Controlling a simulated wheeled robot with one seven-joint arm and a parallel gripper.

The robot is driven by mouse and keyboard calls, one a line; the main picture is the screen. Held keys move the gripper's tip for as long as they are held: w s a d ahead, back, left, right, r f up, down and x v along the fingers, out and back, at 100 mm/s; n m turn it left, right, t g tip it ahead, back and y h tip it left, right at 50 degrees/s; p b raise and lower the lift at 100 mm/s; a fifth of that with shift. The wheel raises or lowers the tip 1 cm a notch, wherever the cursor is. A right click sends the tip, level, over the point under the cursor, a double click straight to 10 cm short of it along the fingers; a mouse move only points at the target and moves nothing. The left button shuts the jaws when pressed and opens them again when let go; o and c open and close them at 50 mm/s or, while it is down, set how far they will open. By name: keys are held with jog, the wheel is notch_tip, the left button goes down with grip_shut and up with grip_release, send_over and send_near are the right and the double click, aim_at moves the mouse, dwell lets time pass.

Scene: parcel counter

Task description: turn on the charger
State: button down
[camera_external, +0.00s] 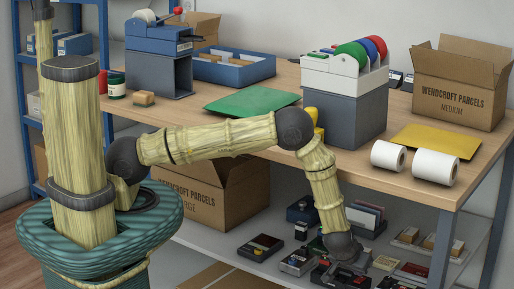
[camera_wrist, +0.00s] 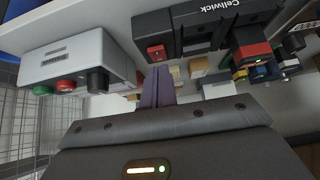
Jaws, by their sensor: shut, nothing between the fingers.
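The likely charger, a black unit marked "Cellwick" (camera_wrist: 205,30), is at the upper middle of the wrist view. A red switch (camera_wrist: 156,52) sits on its left end; its setting is too small to read. My gripper (camera_wrist: 158,76) is shut and empty, its fingertips just below the red switch in the picture; I cannot tell whether they touch it. In the external view my dark wrist (camera_external: 343,247) is down at the lower shelf, among several small black devices, and the fingertips are hard to make out. I cannot pick out the charger there.
A pale grey box (camera_wrist: 75,62) with green and red buttons and a black knob is close on the left. Red-and-black packs (camera_wrist: 252,50), one with a green light, stand right. The counter top (camera_external: 190,108) lies above the lower shelf; a leg (camera_external: 445,235) is right.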

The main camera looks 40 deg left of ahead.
jog(key=shift+s+f, duration=0.1)
jog(key=shift+f, duration=0.65)
jog(key=shift+s+f, duration=0.1)
jog(key=shift+f, duration=0.2)
jog(key=shift+r+p, duration=0.75)
jog(key=shift+r, duration=0.05)
